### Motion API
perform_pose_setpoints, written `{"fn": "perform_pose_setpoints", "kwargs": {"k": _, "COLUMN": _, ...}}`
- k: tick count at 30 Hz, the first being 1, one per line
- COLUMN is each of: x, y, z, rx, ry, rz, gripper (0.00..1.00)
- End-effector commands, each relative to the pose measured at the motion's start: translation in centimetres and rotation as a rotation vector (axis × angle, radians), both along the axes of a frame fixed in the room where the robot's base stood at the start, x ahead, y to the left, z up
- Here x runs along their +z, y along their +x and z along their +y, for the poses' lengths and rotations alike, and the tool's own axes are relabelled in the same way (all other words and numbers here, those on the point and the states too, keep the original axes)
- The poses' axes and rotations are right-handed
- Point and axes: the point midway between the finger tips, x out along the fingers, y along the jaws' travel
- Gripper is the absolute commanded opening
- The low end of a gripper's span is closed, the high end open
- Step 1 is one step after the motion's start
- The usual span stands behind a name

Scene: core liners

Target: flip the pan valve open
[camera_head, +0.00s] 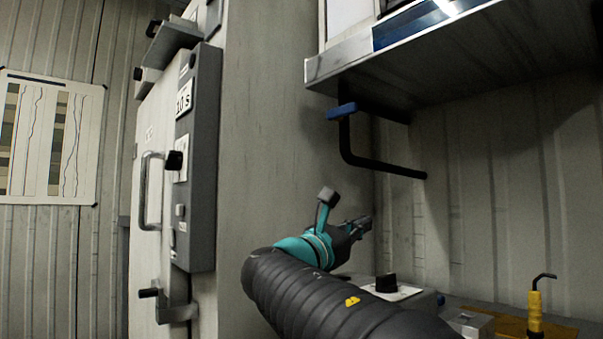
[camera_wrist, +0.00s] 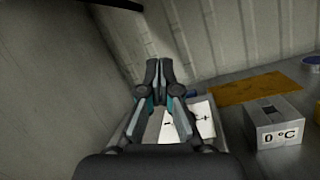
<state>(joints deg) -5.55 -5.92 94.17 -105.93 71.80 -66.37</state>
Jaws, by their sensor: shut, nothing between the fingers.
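A blue lever handle (camera_head: 341,110), likely the pan valve, sits at the top of a black pipe (camera_head: 376,164) under a metal pan (camera_head: 450,62). The pipe drops, then bends right to the back wall. The handle juts left, roughly level. My gripper (camera_head: 362,224) is below the pipe and apart from it, pointing right and away. In the wrist view its fingers (camera_wrist: 160,66) are together with nothing between them. A dark bar (camera_wrist: 118,4) crosses the top left there, perhaps the pipe. The blue handle is not visible in the wrist view.
A box with a black knob (camera_head: 386,284) stands on the bench under my gripper. A "0 °C" block (camera_wrist: 277,122), an ochre mat (camera_wrist: 255,88) and a yellow-handled hook tool (camera_head: 535,308) are to the right. A tall grey cabinet (camera_head: 290,150) stands left.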

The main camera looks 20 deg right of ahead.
Motion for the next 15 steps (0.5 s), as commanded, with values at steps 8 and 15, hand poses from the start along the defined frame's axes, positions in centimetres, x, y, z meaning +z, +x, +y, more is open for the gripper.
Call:
{"fn": "perform_pose_setpoints", "kwargs": {"k": 8, "x": 8.0, "y": 3.1, "z": 5.0, "rx": -0.186, "ry": -0.473, "rz": 0.085, "gripper": 0.0}}
{"fn": "perform_pose_setpoints", "kwargs": {"k": 15, "x": 9.9, "y": 3.4, "z": 6.7, "rx": -0.25, "ry": -0.588, "rz": 0.096, "gripper": 0.0}}
